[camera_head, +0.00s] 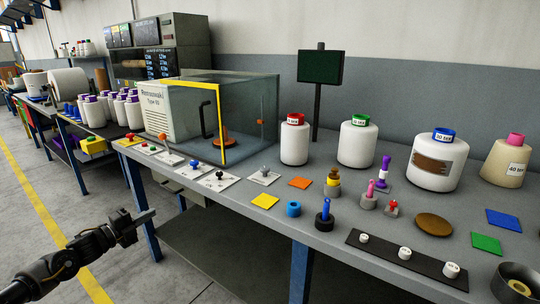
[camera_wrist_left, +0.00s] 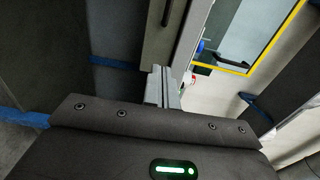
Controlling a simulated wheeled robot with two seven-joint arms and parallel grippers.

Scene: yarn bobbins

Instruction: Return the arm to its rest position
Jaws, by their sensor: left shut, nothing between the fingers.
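My left arm comes in from the lower left of the head view. Its gripper (camera_head: 146,217) is over the floor, in front of the table's left part and apart from it. The fingers are together with nothing between them. In the left wrist view the closed fingers (camera_wrist_left: 165,87) stand at the middle, above the dark gripper body with its green light. My right gripper is in neither view.
The grey table (camera_head: 225,191) runs across the right, on blue legs. It carries a glass-fronted cabinet (camera_head: 245,110), several large white bobbins (camera_head: 357,146), small pegs and coloured squares. A dark screen (camera_head: 320,67) stands behind. The floor at left, with a yellow line (camera_head: 45,205), is free.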

